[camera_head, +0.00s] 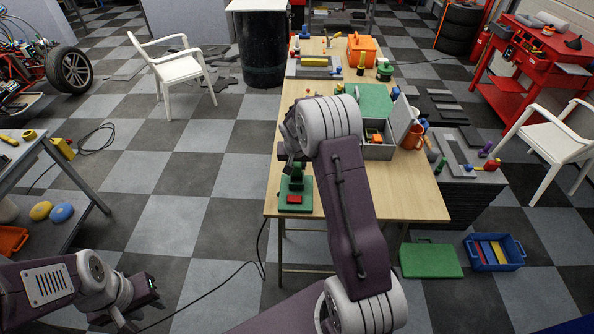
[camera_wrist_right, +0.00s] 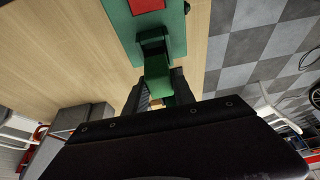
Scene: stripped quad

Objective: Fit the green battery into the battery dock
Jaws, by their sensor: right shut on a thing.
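The battery dock (camera_head: 306,201) is a green plate with a red patch, flat at the table's near left edge; it also shows at the top of the right wrist view (camera_wrist_right: 174,30). My right gripper (camera_head: 294,160) is above the dock's far part and is shut on the green battery (camera_wrist_right: 157,76). The battery reaches from between the fingers toward the dock; I cannot tell whether it is seated. In the head view my gripper and arm partly hide it. My left gripper (camera_head: 150,293) is low at the left, away from the table; its finger opening is unclear.
The wooden table (camera_head: 410,196) is bare at its near right. A blue bin (camera_head: 494,252) and green mat (camera_head: 431,261) lie on the floor at right.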

